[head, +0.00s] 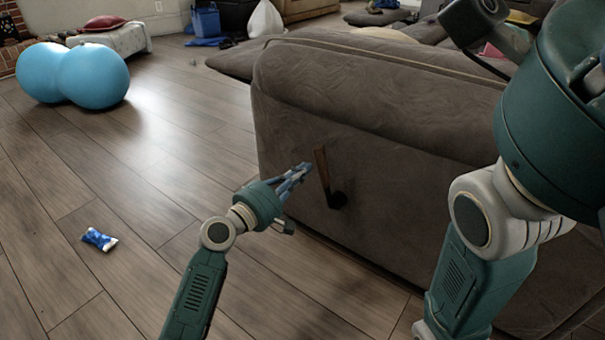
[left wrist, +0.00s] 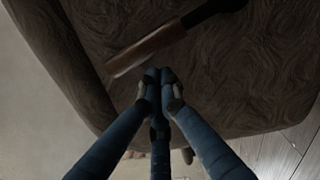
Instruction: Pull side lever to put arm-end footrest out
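The side lever (head: 322,172) has a flat brown wooden handle and a dark pivot, on the side of the grey-brown sofa (head: 365,135). The handle stands nearly upright, tilted slightly left at the top. My left gripper (head: 302,172) is just left of the handle, its fingers pointing at it. In the left wrist view, the blue fingers of my left gripper (left wrist: 160,75) converge with their tips together and nothing between them. The lever handle (left wrist: 145,50) lies just beyond the tips; I cannot tell if they touch. No extended footrest is visible. My right gripper is out of view.
My right arm (head: 490,215) covers part of the sofa at the right. Wooden floor (head: 180,200) is open to the left, with a small blue-and-white packet (head: 99,239) on it. A blue peanut-shaped ball (head: 73,76) and a blue bin (head: 207,22) are farther back.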

